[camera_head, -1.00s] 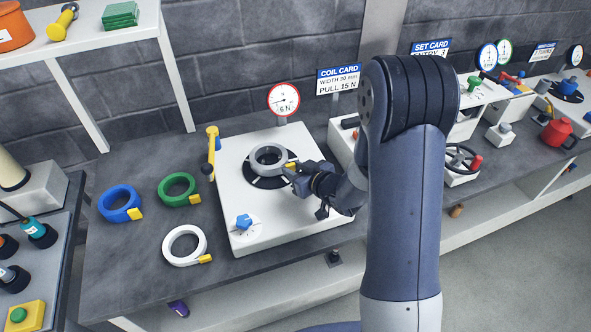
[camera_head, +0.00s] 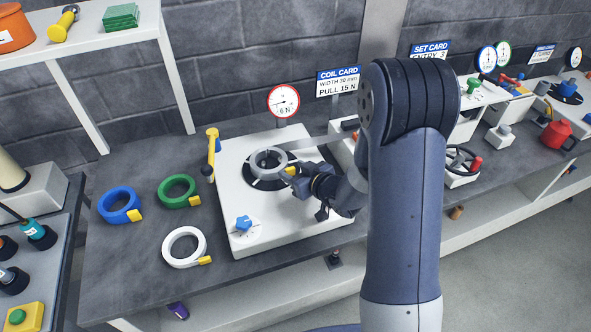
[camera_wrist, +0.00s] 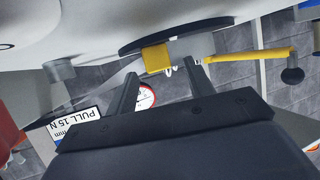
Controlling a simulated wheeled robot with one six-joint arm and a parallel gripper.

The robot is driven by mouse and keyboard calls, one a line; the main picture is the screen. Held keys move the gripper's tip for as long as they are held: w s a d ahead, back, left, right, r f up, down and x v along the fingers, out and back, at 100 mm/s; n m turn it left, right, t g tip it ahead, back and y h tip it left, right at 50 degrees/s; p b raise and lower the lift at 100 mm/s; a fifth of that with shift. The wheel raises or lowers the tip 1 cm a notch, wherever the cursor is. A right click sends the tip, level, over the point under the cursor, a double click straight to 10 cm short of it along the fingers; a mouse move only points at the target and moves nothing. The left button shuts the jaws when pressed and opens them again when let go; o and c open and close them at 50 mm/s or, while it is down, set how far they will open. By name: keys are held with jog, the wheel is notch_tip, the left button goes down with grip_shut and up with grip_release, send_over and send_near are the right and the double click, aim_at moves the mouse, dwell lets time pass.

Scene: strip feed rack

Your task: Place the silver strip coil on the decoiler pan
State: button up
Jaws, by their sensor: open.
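The silver strip coil (camera_head: 262,153) lies flat on the black round decoiler pan (camera_head: 262,185), roughly centred, on top of the white unit. A grey strip (camera_head: 312,144) reaches from the coil to the right. My gripper (camera_head: 290,170) is at the coil's right side by its yellow tab. In the wrist view the two fingers of my gripper (camera_wrist: 161,72) stand apart, with the yellow tab (camera_wrist: 156,58) just beyond and between their tips. The pan's dark edge (camera_wrist: 190,37) also shows there. Whether a finger touches the tab I cannot tell.
Blue (camera_head: 115,205), green (camera_head: 178,191) and white (camera_head: 182,246) coils lie on the bench to the left. A yellow-ended arm (camera_head: 213,150) stands at the unit's left edge, a blue knob (camera_head: 244,223) at its front. A dial (camera_head: 284,100) rises behind.

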jog(key=shift+s+p, duration=0.15)
jog(key=shift+p, duration=0.3)
jog(key=v, duration=1.1)
jog(key=shift+s+d+r+b, duration=0.2)
jog(key=shift+s+r+b, duration=0.05)
jog(key=shift+r+b, duration=0.1)
dwell(1.3)
